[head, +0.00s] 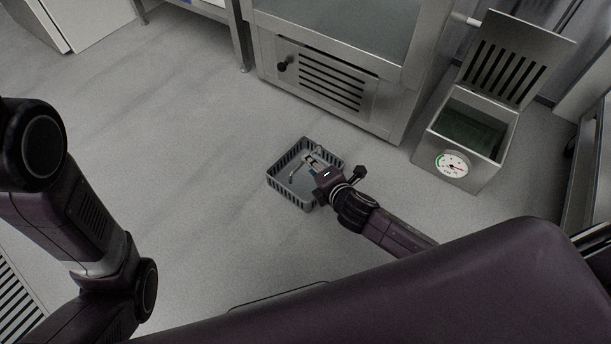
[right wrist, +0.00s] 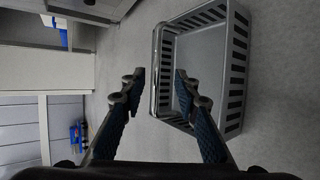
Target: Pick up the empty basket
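The empty grey basket (head: 283,192) with slotted sides stands on the floor in the middle of the head view. It also shows in the right wrist view (right wrist: 237,65), with nothing seen inside it. My right gripper (head: 308,161) reaches over the basket from the lower right. In the right wrist view my right gripper (right wrist: 160,77) is open. A pale bar, seemingly the basket's handle (right wrist: 155,90), lies between its two fingers in that picture. I cannot tell whether the fingers touch it. My left arm shows at the left, but its gripper is out of view.
A steel cabinet (head: 325,82) with a vented door stands behind the basket. A steel bin with a raised lid and a dial (head: 452,164) stands to its right. The grey floor (head: 170,130) left of the basket is clear.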

